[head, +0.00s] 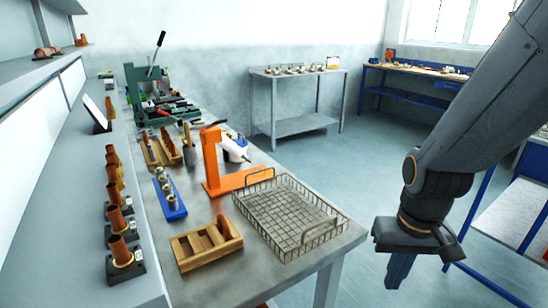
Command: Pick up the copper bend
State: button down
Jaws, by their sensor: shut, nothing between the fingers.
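Several copper-coloured fittings stand on dark bases in a row on the left ledge, the nearest one a copper piece (119,247) tilted on its base. Another copper-brown piece (223,227) lies in a wooden tray (190,262) on the bench. More copper pieces (46,52) lie on the upper shelf. I cannot tell which of these is the copper bend. My gripper (398,272) hangs at the right, pointing down, shut and empty. It is right of the bench, apart from all the fittings.
An empty wire mesh basket (325,238) stands at the bench's front right. An orange stand (240,182), a blue rack (175,212) and a green press (137,86) stand behind. A steel table (295,127) is at the back. Floor between is clear.

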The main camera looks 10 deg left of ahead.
aim_at(224, 227)
jog(key=u, duration=1.1)
jog(key=k, duration=0.1)
jog(key=u, duration=0.2)
jog(key=i, duration=0.25)
